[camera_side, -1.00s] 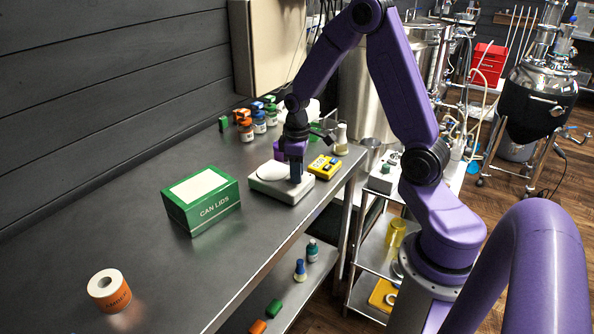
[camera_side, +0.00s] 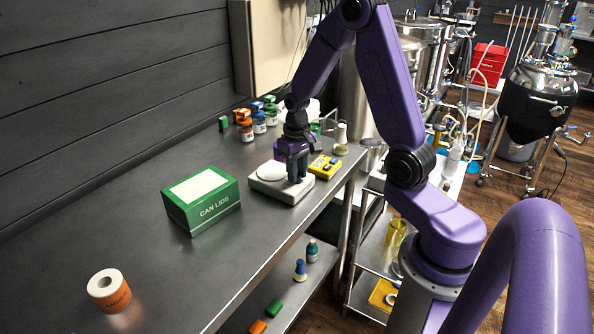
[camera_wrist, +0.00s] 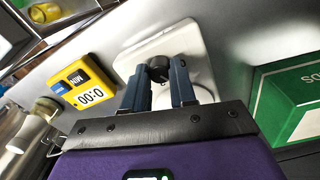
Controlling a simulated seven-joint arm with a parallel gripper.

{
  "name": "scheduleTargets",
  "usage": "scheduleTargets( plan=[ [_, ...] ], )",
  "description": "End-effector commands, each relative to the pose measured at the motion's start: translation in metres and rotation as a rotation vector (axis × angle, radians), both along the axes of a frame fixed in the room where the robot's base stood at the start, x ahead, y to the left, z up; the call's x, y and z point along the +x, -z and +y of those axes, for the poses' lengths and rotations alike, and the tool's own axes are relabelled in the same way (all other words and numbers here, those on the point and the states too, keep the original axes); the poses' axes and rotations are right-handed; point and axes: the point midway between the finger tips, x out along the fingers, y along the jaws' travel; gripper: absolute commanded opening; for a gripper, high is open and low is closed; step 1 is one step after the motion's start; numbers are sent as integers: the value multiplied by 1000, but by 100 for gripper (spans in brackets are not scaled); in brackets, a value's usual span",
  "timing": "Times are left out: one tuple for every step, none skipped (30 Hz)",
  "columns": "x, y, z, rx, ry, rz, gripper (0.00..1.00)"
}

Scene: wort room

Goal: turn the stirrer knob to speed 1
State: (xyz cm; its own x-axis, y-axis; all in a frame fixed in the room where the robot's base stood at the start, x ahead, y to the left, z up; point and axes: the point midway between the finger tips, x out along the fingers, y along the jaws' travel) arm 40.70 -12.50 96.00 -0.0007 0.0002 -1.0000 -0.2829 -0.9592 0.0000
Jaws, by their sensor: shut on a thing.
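The stirrer (camera_side: 268,184) is a white box with a round pale plate on top, standing on the steel bench. Its dark knob (camera_wrist: 158,66) shows between my fingertips in the wrist view. My gripper (camera_side: 298,180) points down over the knob end of the stirrer. In the wrist view my gripper (camera_wrist: 160,72) is shut on the knob, one blue-grey finger on each side. The fingers partly cover the knob, and I cannot read any speed marks or its setting.
A yellow timer (camera_side: 324,167) reading 0:00 (camera_wrist: 90,97) lies right beside the stirrer. A green can lids box (camera_side: 201,200) stands to the left. An orange-labelled roll (camera_side: 109,290) stands at the near left.

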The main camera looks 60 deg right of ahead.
Motion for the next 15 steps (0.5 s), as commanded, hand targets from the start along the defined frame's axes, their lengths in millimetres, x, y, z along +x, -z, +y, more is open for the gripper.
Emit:
scheduleTargets(
  plan=[
    [1,-1,0,-1,22,-2,0],
    [1,-1,0,-1,35,-2,0],
    [1,-1,0,-1,50,-2,0],
    [1,-1,0,-1,59,-2,0],
    [1,-1,0,-1,68,-2,0],
    [1,-1,0,-1,78,-2,0],
    [1,-1,0,-1,84,-2,0],
    [1,-1,0,-1,89,-2,0],
    [1,-1,0,-1,96,-2,0],
    [1,-1,0,-1,99,-2,0],
    [1,-1,0,-1,103,-3,0],
    [1,-1,0,-1,105,-3,0],
    [1,-1,0,-1,107,-3,0],
    [1,-1,0,-1,108,-3,0],
    [1,-1,0,-1,108,-3,0]
  ],
)
